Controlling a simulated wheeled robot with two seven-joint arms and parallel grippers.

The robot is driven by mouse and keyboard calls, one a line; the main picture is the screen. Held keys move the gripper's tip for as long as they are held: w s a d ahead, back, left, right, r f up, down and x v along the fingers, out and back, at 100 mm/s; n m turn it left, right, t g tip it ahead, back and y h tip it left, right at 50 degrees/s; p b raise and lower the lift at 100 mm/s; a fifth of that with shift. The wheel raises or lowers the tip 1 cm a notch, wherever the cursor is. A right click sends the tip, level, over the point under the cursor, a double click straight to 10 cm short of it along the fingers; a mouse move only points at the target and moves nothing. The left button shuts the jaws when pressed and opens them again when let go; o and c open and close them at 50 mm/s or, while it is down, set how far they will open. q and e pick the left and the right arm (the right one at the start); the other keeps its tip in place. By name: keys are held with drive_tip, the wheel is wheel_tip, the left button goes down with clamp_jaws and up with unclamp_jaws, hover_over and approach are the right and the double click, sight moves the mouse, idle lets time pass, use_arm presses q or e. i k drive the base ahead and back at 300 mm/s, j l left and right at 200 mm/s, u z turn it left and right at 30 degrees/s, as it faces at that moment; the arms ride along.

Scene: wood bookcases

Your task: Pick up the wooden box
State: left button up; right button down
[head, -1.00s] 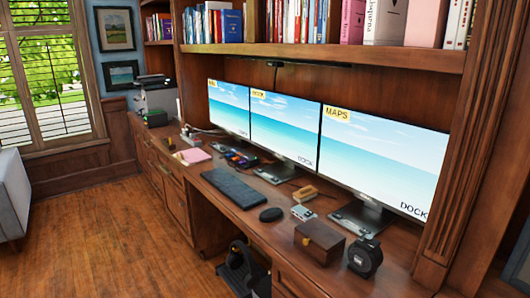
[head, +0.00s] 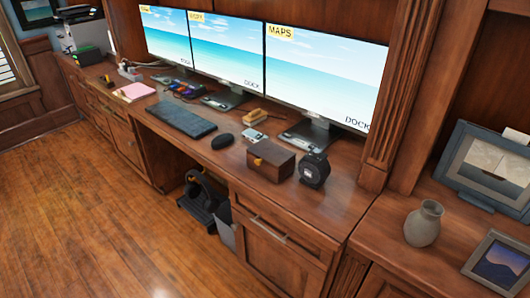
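The wooden box (head: 270,161) is small, dark brown and closed, with a small brass-coloured clasp on its front. It sits on the wooden desk (head: 232,171) near the front edge, in the middle of the head view. A black round device (head: 314,170), which looks like a tape measure, stands just right of it. Neither of my grippers shows in the head view.
A black mouse (head: 222,141), a keyboard (head: 179,118) and a small silvery item (head: 254,136) lie left of and behind the box. Monitors (head: 315,78) stand behind. A vase (head: 423,223) and picture frames (head: 496,262) stand at right. Floor in front is clear.

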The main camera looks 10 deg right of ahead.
sight(277, 177)
drive_tip(key=i+j, duration=0.3)
drive_tip(key=i, duration=0.15)
drive_tip(key=i+j, duration=0.3)
drive_tip(key=i, duration=0.15)
drive_tip(key=i+j, duration=0.3)
drive_tip(key=i, duration=0.15)
drive_tip(key=z, duration=1.7)
